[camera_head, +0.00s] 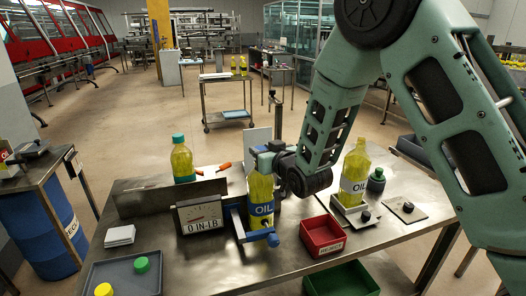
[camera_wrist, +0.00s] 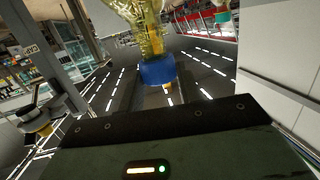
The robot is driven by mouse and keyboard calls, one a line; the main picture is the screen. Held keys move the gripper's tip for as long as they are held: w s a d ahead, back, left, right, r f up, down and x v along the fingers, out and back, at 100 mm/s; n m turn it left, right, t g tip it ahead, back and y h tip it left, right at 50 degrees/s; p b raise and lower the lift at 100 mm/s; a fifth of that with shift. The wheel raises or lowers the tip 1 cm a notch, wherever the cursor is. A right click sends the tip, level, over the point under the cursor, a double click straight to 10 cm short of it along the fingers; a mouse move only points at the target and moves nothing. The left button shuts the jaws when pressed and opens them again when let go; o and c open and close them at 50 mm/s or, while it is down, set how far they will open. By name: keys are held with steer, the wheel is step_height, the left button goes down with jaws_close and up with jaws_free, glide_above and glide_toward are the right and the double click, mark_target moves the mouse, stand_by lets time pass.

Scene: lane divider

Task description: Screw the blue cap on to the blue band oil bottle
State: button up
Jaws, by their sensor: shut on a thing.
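The oil bottle (camera_head: 261,190) stands upright, yellow with a blue OIL band, beside the torque gauge (camera_head: 200,214) on the steel table. A blue-handled clamp (camera_head: 262,236) is at its base. My gripper (camera_head: 265,157) is over the bottle's top and hides its neck in the head view. In the wrist view, the blue cap (camera_wrist: 157,71) is between the fingers of my gripper (camera_wrist: 155,84), which is shut on it. The yellow bottle (camera_wrist: 143,28) lies in line with the cap, and the two appear to meet. The cap's thread is hidden.
The gauge display reads 0 IN-LB. A teal-capped bottle (camera_head: 182,160) stands behind it, and another OIL bottle (camera_head: 355,170) stands right. A red bin (camera_head: 322,238), a green bin (camera_head: 342,280) and a grey tray (camera_head: 122,275) with loose caps are at the front.

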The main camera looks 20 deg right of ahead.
steer(key=shift+f+b, duration=0.6)
steer(key=shift+f, duration=0.05)
steer(key=o, duration=1)
steer(key=shift+s, duration=0.1)
steer(key=b+v, duration=0.3)
steer(key=v, duration=0.1)
steer(key=b+v, duration=0.3)
steer(key=v, duration=0.2)
steer(key=shift+d+f+b, duration=0.1)
steer(key=shift+f+b, duration=0.1)
steer(key=shift+b, duration=0.1)
steer(key=shift+r+b+v, duration=0.2)
steer(key=shift+b+v, duration=3.9)
steer(key=shift+b, duration=2.2)
